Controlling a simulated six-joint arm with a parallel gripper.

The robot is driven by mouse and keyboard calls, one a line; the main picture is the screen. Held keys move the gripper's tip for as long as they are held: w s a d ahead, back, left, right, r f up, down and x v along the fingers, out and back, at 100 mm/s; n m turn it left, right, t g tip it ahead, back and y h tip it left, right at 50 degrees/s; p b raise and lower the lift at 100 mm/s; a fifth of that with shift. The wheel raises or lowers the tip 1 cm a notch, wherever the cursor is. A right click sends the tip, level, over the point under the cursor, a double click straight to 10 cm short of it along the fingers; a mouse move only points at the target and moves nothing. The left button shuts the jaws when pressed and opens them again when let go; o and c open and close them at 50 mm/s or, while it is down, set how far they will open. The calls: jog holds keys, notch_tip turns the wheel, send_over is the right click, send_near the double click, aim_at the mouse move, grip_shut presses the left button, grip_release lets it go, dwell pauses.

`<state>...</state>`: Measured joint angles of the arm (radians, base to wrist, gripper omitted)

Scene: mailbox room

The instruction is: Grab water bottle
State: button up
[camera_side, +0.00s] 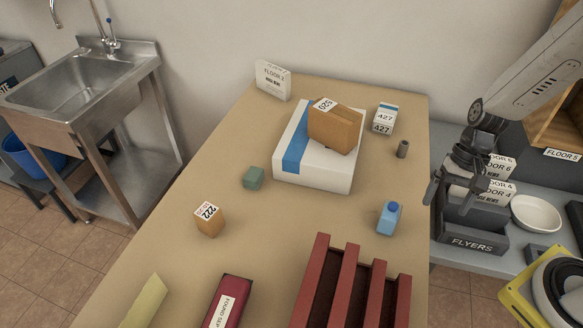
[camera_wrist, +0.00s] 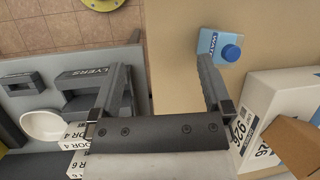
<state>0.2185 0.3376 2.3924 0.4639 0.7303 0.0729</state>
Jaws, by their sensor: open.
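The water bottle (camera_side: 389,218) is a small light-blue carton-like bottle with a darker blue cap. My gripper (camera_side: 440,188) is open and empty, to the right of the bottle and higher up in the side view. In the wrist view my gripper (camera_wrist: 162,85) has its two fingers wide apart, with the table edge between them.
A white box with a blue stripe (camera_side: 318,176) carries a brown box (camera_side: 334,128). A dark red slotted rack (camera_side: 312,282) stands in front of the bottle. A grey side shelf with a FLYERS tray (camera_side: 470,240) lies right of the table.

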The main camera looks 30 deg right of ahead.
jog(key=f+m+y, duration=0.1)
jog(key=m+y, duration=0.2)
jog(key=m+t+y, duration=0.4)
jog(key=m+y, duration=0.2)
jog(key=m, duration=0.3)
send_near(396, 206)
jog(key=shift+w+a+f, duration=0.25)
jog(key=shift+a+f, duration=0.55)
jog(key=shift+a, duration=0.2)
jog(key=shift+a, duration=0.1)
jog(key=shift+w+a+f+n+g+y, duration=0.15)
jog(key=shift+a+f, duration=0.1)
jog(key=shift+a, duration=0.35)
jog(key=shift+a+f+n+g+y, duration=0.15)
jog(key=shift+a+f, duration=0.05)
jog(key=shift+a, duration=0.35)
jog(key=shift+x, duration=2.6)
jog(key=shift+w, duration=0.1)
